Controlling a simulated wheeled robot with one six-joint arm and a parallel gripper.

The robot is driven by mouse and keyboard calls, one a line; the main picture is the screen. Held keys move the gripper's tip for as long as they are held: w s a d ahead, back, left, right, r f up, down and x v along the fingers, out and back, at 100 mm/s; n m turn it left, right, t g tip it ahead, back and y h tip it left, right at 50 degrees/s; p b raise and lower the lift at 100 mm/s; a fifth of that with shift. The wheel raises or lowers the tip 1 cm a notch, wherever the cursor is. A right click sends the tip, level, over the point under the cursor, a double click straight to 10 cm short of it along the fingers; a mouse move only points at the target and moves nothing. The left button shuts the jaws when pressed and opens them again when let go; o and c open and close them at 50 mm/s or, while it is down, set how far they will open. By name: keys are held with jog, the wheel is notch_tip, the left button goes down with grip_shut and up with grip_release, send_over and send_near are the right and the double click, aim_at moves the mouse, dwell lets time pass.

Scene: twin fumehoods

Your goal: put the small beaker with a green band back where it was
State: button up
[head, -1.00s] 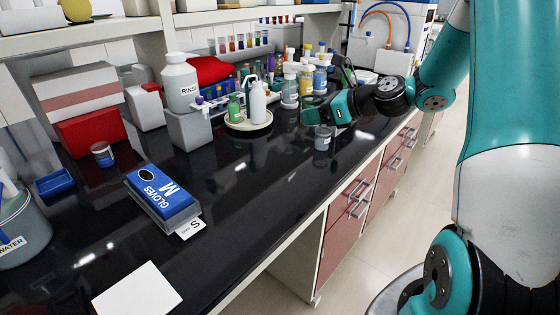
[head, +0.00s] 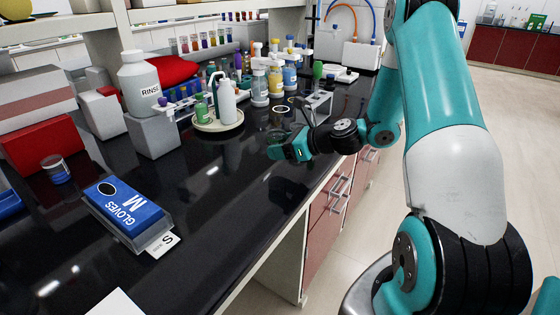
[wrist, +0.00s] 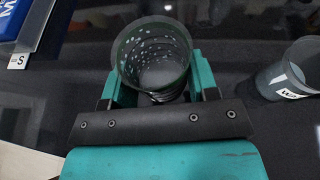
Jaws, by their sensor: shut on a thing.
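My gripper (head: 277,150) is low over the front part of the black bench, to the right of the cream plate. In the wrist view my gripper (wrist: 154,88) is shut around a clear beaker (wrist: 152,50), seen from above with its mouth open. Its wall has a dark green tint and pale specks show inside. In the head view the arm's end mostly hides it, and I cannot tell whether it touches the bench. A second beaker (wrist: 292,72) with a white label and grey contents stands to the right in the wrist view, apart from the held one.
The plate (head: 238,124) carries a wash bottle (head: 226,102) and a green bottle. Several capped bottles and a grey stand (head: 319,103) are behind my gripper. A blue glove box (head: 124,206) lies at the left front. The bench between box and gripper is clear.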

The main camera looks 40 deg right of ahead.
jog(key=shift+f, duration=2)
jog(key=shift+f, duration=0.15)
jog(key=o, duration=1)
jog(key=shift+c, duration=0.2)
